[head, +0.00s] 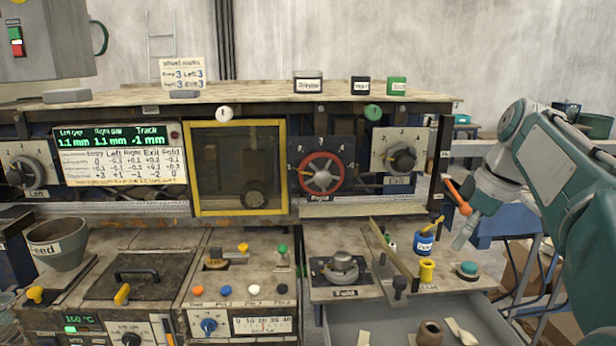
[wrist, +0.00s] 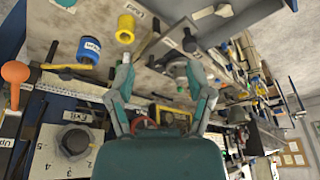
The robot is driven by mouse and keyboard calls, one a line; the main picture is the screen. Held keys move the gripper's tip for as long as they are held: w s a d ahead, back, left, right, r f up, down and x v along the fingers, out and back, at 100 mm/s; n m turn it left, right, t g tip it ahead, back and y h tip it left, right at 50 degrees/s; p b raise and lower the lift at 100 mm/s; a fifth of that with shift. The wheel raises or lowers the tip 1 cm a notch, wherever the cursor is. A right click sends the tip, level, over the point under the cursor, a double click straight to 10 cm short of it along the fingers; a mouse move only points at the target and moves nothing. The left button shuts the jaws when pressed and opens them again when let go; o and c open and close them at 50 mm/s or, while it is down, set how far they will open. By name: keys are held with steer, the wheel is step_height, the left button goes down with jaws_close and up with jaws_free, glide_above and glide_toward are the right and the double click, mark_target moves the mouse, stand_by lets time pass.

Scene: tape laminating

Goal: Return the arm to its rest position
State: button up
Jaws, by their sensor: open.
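My arm (head: 575,180) comes in from the right of the head view, bent, with its teal and grey links beside the machine's right end. My gripper (head: 464,236) hangs at the machine's right end, near the orange-handled lever (head: 458,195). In the wrist view my gripper (wrist: 160,55) has its two fingers spread wide with nothing between them. The orange knob (wrist: 15,72) shows at the left there. I cannot tell whether any part of the gripper touches the lever.
The blue pot (head: 424,242), yellow spool (head: 427,270) and teal-topped button (head: 468,269) stand on the bench below the gripper. An open drawer (head: 385,318) juts out in front. The exit dial (head: 402,158) is left of the arm.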

steer(key=s+a+f+m+t+h, duration=0.1)
steer(key=s+a+f+m, duration=0.4)
steer(key=s+f, duration=0.3)
steer(key=s+a+f+m+t+h, duration=0.1)
steer(key=s+a+f+m, duration=0.3)
steer(key=s+f, duration=0.4)
steer(key=s+a+t, duration=0.1)
steer(key=s, duration=0.3)
steer(key=shift+s+a+m+t+h, duration=0.25)
steer(key=shift+a+m+t+h, duration=0.05)
steer(key=shift+m+h, duration=0.1)
